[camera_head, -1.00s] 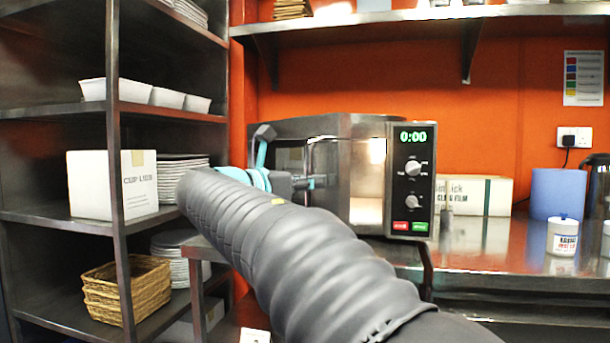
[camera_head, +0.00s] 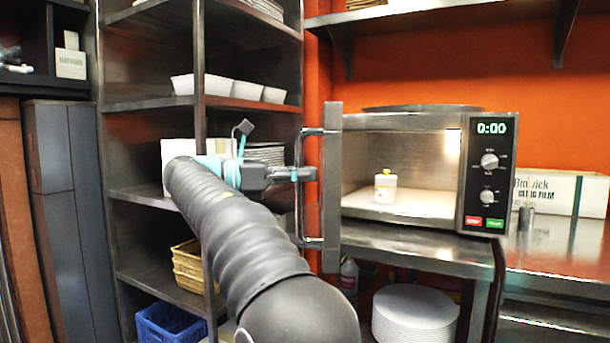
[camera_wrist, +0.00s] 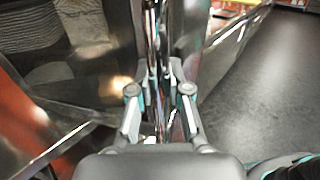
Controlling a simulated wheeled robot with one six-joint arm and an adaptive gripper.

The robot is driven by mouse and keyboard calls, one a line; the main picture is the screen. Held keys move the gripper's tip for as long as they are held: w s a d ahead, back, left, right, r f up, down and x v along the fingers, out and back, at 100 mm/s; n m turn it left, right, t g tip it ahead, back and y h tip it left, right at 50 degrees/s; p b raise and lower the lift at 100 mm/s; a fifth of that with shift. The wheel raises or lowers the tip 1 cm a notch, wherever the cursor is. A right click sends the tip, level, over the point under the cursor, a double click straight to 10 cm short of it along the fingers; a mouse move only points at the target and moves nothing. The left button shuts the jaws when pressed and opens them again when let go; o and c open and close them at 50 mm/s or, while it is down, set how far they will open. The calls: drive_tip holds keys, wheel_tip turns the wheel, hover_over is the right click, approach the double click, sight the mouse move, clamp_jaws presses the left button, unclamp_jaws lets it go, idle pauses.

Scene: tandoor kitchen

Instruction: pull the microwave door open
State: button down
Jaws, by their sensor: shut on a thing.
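The microwave (camera_head: 415,122) stands on a steel counter, its dark control panel (camera_head: 487,172) reading 0:00. Its door (camera_head: 332,190) is swung wide and is seen nearly edge-on at the left of the lit cavity. The door handle (camera_head: 299,215) is a vertical metal bar on the door's left side. My gripper (camera_head: 304,174) is shut on the handle about mid-height. In the wrist view, the two fingers of my gripper (camera_wrist: 161,75) lie either side of the shiny handle bar (camera_wrist: 154,40). A small white bottle with a yellow top (camera_head: 385,187) stands inside the cavity.
A steel shelf rack (camera_head: 200,60) with white trays, plates and baskets stands close behind my arm on the left. A cling film box (camera_head: 555,190) is right of the microwave. Stacked plates (camera_head: 415,315) sit below the counter. Dark floor (camera_wrist: 265,80) shows clear in the wrist view.

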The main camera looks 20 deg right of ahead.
drive_tip(key=shift+a+f, duration=0.1)
drive_tip(key=shift+a, duration=0.15)
drive_tip(key=c, duration=1.1)
unclamp_jaws()
drive_tip(key=shift+a, duration=0.15)
drive_tip(key=r, duration=0.9)
drive_tip(key=shift+w, duration=0.2)
drive_tip(key=shift+s+r, duration=0.1)
drive_tip(key=shift+r, duration=0.35)
drive_tip(key=shift+r, duration=0.1)
